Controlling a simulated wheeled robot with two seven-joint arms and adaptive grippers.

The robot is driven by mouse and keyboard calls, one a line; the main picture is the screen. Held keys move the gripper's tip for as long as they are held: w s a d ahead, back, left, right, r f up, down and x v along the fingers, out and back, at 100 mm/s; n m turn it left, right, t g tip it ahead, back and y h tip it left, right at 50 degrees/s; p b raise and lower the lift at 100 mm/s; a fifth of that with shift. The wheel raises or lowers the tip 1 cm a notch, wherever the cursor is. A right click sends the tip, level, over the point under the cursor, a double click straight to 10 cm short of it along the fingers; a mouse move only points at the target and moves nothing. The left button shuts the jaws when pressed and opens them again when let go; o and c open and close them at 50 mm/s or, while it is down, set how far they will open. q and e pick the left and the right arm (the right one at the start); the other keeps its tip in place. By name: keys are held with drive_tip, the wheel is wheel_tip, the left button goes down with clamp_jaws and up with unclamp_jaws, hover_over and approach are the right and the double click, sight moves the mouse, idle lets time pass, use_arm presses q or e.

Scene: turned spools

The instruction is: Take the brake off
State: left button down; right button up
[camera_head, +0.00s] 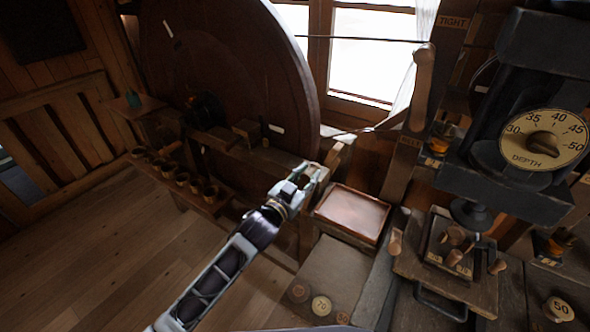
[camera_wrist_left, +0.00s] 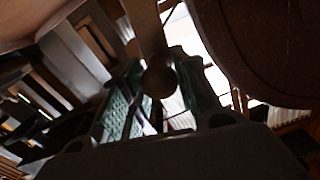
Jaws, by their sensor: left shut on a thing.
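My left gripper (camera_head: 312,176) reaches in from below to the lower right rim of the big dark wheel (camera_head: 235,65). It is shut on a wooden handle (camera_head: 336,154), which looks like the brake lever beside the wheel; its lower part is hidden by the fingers. In the left wrist view the handle's round dark end (camera_wrist_left: 158,78) sits between the two greenish finger pads (camera_wrist_left: 150,105). The wheel's rim also shows there at the upper right (camera_wrist_left: 260,45). Whether the brake touches the wheel cannot be told. My right gripper is not in view.
A shallow wooden tray (camera_head: 351,212) lies just right of my gripper. A tall lever (camera_head: 421,85) stands by a post marked TIGHT. A machine with a DEPTH dial (camera_head: 545,141) fills the right. Several small cups (camera_head: 175,177) line a left shelf. Open floor (camera_head: 110,250) lies lower left.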

use_arm(q)
drive_tip(key=shift+s+d+f+m, duration=0.25)
drive_tip(key=shift+s+d+m, duration=0.3)
drive_tip(key=shift+d, duration=0.2)
drive_tip(key=shift+s+d+f+m, duration=0.25)
drive_tip(key=shift+s+d+m, duration=0.3)
drive_tip(key=shift+d, duration=0.15)
drive_tip(key=c, duration=1.1)
unclamp_jaws()
drive_tip(key=shift+d, duration=0.1)
drive_tip(key=shift+v, duration=6)
drive_tip(key=shift+r, duration=0.1)
